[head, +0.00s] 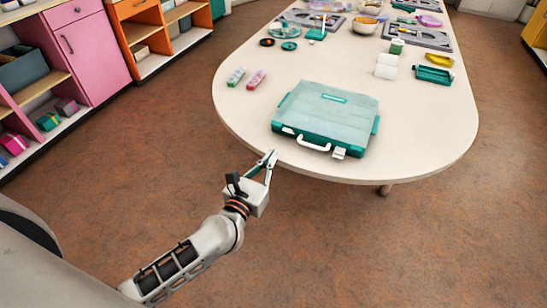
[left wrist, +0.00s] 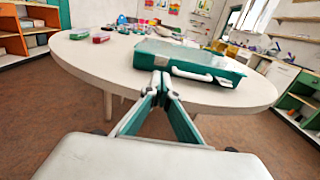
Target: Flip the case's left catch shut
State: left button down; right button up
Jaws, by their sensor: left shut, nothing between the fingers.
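The case (head: 330,110) lies flat and closed on the table near its front edge, with a pale translucent lid and teal body. Its white handle (head: 313,143) is on the front side. A small pale left catch (head: 287,130) shows left of the handle; I cannot tell its position. A white right catch (head: 339,153) sticks out at the front. My left gripper (head: 270,157) is shut and empty, just off the table edge, in front of the case's left part.
A green and a red small box (head: 256,79) lie left of the case on the table (head: 430,140). White blocks (head: 387,66), a teal tray (head: 433,75) and several boards and bowls stand farther back. The table is clear right of the case.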

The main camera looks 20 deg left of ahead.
aim_at(289, 131)
pick_arm(q)
jog(key=w, duration=0.7)
jog(key=shift+w+d, duration=0.2)
jog(key=shift+d, duration=0.1)
jog(key=shift+r, duration=0.15)
jog(key=shift+r, duration=0.15)
jog(key=shift+w+r+p, duration=0.15)
jog(key=shift+r+p, duration=0.1)
jog(key=shift+p, duration=0.3)
